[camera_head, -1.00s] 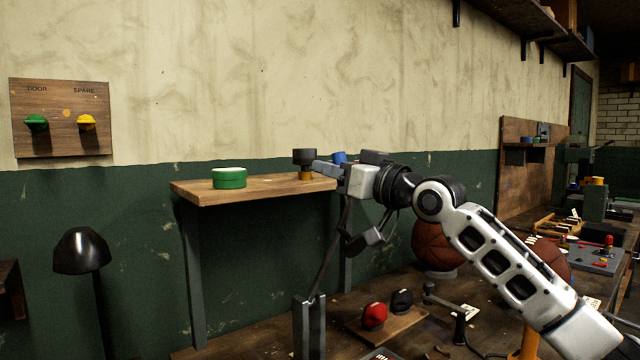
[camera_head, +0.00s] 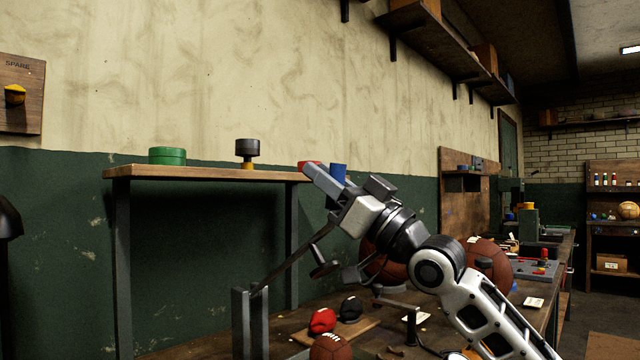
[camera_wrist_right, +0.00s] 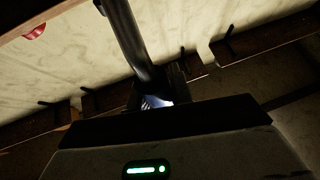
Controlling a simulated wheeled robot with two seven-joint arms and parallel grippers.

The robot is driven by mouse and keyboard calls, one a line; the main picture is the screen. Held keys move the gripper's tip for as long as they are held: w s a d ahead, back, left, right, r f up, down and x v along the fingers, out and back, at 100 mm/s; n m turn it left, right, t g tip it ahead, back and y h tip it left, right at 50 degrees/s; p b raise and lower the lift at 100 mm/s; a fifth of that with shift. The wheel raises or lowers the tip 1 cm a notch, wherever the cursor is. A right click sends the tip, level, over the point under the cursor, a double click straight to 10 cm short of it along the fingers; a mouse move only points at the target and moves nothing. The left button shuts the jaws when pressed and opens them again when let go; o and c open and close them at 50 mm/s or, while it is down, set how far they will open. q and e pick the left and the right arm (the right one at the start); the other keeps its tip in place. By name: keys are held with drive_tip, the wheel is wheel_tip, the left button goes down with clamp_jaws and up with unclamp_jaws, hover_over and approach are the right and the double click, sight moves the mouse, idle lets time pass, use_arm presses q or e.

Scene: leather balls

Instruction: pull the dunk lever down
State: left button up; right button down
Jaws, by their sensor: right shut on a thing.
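The dunk lever (camera_head: 290,262) is a thin dark rod that rises from a grey upright bracket (camera_head: 250,318) in the head view. It leans well over to the right. My right gripper (camera_head: 333,207) is shut on its upper end, just beside the shelf's right end. The gripper hides the exact grip. In the right wrist view, a dark rod (camera_wrist_right: 126,38) runs down to my gripper's jaws (camera_wrist_right: 156,100), which are mostly in shadow. My left gripper is not in view.
A wooden shelf (camera_head: 205,173) carries a green tin (camera_head: 167,156) and a dark-topped piece (camera_head: 247,150). A blue cup (camera_head: 338,172) shows behind my gripper. Red and black caps (camera_head: 322,321), a football (camera_head: 331,347) and basketballs (camera_head: 489,262) are on the bench below.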

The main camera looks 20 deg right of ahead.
drive_tip(key=c, duration=1.3)
unclamp_jaws()
drive_tip(key=shift+o, duration=0.2)
drive_tip(key=shift+s+d+f, duration=0.15)
drive_tip(key=shift+s+f, duration=0.05)
drive_tip(key=shift+f, duration=0.05)
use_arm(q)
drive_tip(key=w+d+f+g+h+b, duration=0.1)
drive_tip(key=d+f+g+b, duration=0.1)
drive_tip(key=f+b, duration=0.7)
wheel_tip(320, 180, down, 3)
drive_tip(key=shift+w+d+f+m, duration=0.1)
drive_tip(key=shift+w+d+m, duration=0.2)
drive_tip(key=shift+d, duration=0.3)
use_arm(e)
drive_tip(key=v, duration=1.5)
drive_tip(key=shift+s, duration=0.15)
